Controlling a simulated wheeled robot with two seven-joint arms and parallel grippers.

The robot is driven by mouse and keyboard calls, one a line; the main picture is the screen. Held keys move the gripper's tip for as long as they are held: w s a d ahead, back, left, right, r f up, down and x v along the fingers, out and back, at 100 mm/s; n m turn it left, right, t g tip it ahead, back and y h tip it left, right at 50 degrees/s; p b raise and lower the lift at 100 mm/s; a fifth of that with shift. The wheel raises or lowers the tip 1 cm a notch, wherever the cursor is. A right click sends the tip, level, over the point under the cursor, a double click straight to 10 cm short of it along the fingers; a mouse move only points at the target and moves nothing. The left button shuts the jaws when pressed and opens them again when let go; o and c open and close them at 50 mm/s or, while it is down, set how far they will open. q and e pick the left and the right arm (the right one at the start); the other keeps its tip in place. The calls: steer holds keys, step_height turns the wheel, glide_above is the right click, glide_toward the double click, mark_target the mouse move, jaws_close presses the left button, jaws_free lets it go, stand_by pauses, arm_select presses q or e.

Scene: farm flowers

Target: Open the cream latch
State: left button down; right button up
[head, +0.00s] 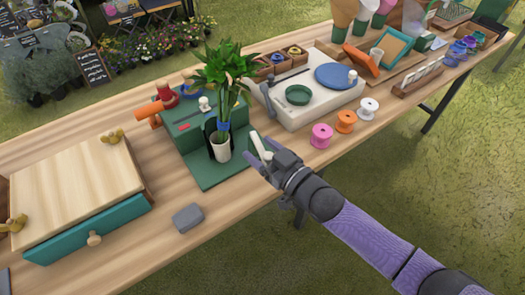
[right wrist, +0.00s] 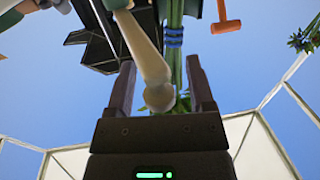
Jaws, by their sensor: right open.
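The cream latch (head: 258,146) is a short pale lever with a rounded end, beside the front right of the green stand (head: 213,175). In the right wrist view the latch (right wrist: 145,52) runs from the top edge down between the fingers. My right gripper (head: 265,160) is at the latch, its fingers spread on either side. It also shows in the right wrist view (right wrist: 160,92), open, with a gap beside the latch. Whether a finger touches the latch cannot be told. The latch's far end is partly hidden. My left gripper is not in view.
Pink (head: 322,135), orange and white spools stand to the right. A grey block (head: 188,217) lies near the front edge, beside a wooden-topped drawer box (head: 70,195).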

jaws_close()
stand_by(0.3)
stand_by(1.1)
